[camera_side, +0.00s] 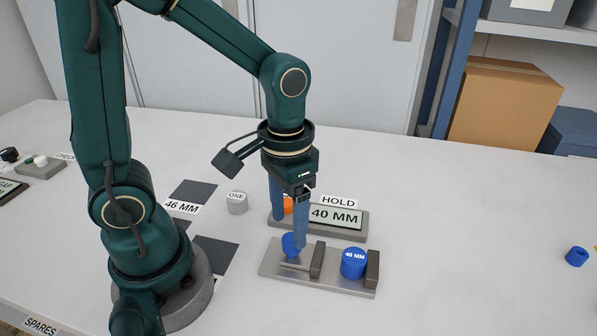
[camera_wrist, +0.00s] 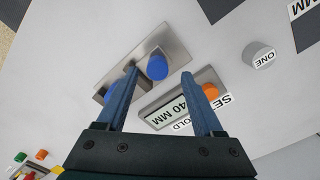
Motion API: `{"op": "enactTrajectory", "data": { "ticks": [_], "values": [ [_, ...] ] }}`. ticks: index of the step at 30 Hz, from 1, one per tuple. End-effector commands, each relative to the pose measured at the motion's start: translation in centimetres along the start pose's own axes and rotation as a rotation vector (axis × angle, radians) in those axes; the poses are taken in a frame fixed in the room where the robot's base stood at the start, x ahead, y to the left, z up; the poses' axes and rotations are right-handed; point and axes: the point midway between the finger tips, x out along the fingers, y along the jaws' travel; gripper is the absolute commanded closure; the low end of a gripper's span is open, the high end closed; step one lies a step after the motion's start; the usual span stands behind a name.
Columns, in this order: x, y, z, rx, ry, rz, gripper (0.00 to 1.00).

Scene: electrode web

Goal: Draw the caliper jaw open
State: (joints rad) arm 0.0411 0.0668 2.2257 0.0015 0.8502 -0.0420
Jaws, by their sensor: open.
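The caliper is a grey metal plate (camera_side: 335,284) with two upright grey jaws. The left jaw (camera_side: 317,260) has a blue knob (camera_side: 291,243) on its left side. A blue cylinder marked 40 MM (camera_side: 354,263) stands between that jaw and the right jaw (camera_side: 372,268). My gripper (camera_side: 290,234) points down at the knob, its near finger partly covering it. In the wrist view my gripper (camera_wrist: 160,74) is open, with the knob (camera_wrist: 157,67) between the fingertips; I cannot tell whether they touch it. The cylinder (camera_wrist: 111,91) is partly hidden by one finger.
Behind the caliper stands a readout (camera_side: 336,216) showing 40 MM, labelled HOLD, with an orange button (camera_side: 288,204). A grey cylinder marked ONE (camera_side: 237,202) and dark mats (camera_side: 216,252) lie to the left. A blue part (camera_side: 577,256) lies far right, with clear table between.

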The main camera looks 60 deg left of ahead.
Motion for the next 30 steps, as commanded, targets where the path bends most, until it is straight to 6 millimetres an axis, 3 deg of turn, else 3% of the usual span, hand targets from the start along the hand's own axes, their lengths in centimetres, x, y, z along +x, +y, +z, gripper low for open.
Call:
{"op": "enactTrajectory", "data": {
  "ticks": [6, 19, 30],
  "values": [
    [-1.9, 0.0, 0.0, 0.000, 0.001, 0.000, 0.31],
    [-2.4, 0.0, 0.0, 0.000, 0.000, 0.000, 0.31],
    [-5.9, 0.0, -0.1, 0.000, 0.003, 0.000, 0.31]
  ]
}}
